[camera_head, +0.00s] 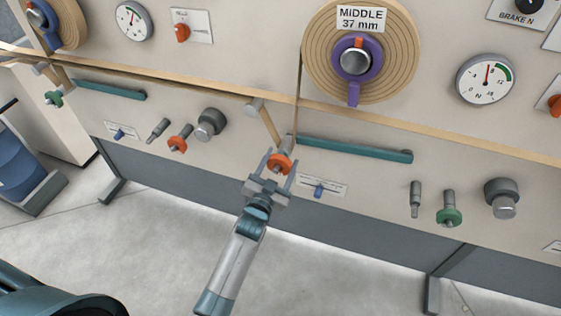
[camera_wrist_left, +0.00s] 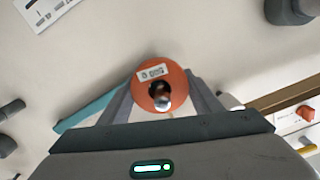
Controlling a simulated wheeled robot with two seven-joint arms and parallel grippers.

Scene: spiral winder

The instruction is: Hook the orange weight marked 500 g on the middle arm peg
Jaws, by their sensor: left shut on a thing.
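The orange weight (camera_head: 279,164) is a round disc between the fingers of my left gripper (camera_head: 278,168), which is shut on it. In the left wrist view the weight (camera_wrist_left: 148,92) faces the camera, its label upside down and apparently reading 500 g. A grey rounded tip (camera_wrist_left: 162,98) shows in its central hole. The middle arm (camera_head: 268,125) is a tan bar slanting down from its pivot. Its lower end, with a grey peg (camera_head: 287,144), is right at the weight. I cannot tell whether the weight bears on the peg. My right gripper is not in view.
The middle roll (camera_head: 315,75) sits above, with a tan web running down and across the panel. A teal bar (camera_head: 355,149) lies right of the arm. Another orange weight (camera_head: 177,144) and a green weight (camera_head: 449,216) are on panel pegs. A blue slider (camera_head: 319,190) is close below right.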

